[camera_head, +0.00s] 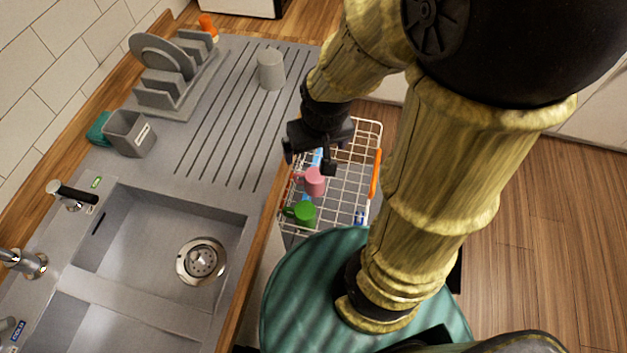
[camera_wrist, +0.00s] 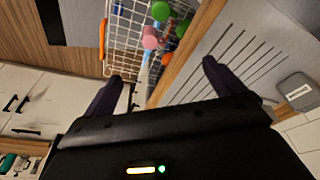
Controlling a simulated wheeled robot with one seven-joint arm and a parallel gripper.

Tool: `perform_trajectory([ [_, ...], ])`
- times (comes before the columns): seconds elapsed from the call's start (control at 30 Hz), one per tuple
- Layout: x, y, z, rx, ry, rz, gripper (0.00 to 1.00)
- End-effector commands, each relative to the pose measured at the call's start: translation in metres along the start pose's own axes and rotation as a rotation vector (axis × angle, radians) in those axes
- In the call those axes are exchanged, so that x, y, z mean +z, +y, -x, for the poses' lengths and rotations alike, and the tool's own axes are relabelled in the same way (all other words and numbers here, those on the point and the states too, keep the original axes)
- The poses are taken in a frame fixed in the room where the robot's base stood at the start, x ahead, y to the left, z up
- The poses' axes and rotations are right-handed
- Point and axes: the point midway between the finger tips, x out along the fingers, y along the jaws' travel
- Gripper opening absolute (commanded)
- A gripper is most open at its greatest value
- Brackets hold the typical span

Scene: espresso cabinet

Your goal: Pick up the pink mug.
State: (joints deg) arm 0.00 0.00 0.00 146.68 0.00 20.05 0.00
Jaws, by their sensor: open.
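The pink mug (camera_head: 314,181) is in the white wire dishwasher rack, just beyond a green mug (camera_head: 303,213). My gripper (camera_head: 309,159) is above the rack, close to the pink mug in the head view but apart from it. In the wrist view the pink mug (camera_wrist: 150,38) is near the top, ahead of the two spread fingers (camera_wrist: 160,78). A red thing shows beside the pink mug; its shape is partly hidden. The gripper is open with nothing between its fingers.
The wire rack (camera_head: 352,196) with an orange handle (camera_head: 375,174) stands beside the counter edge. Blue items lie in it. A grey cup (camera_head: 271,69) stands on the ribbed drainboard, left of my arm. The sink (camera_head: 150,245) is at lower left.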

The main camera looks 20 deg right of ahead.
Motion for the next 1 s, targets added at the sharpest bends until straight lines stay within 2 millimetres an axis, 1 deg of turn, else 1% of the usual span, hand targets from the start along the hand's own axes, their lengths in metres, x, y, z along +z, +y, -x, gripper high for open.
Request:
perform_trajectory([
  [0.17, -0.001, 0.001, -0.004, 0.002, 0.001, 0.001, 0.95],
  [0.27, -0.006, 0.005, -0.017, 0.01, 0.004, 0.007, 0.95],
  [0.33, -0.013, 0.011, -0.034, 0.019, 0.008, 0.017, 0.95],
  [0.47, -0.029, 0.025, -0.076, 0.035, 0.025, 0.043, 0.95],
  [0.5, -0.034, 0.029, -0.09, 0.038, 0.032, 0.053, 0.95],
  [0.7, -0.052, 0.048, -0.156, 0.038, 0.062, 0.098, 0.95],
  [0.87, -0.06, 0.06, -0.207, 0.024, 0.087, 0.13, 0.95],
  [0.97, -0.061, 0.067, -0.242, 0.008, 0.102, 0.147, 0.95],
  [1.0, -0.062, 0.069, -0.256, 0.0, 0.109, 0.153, 0.95],
])
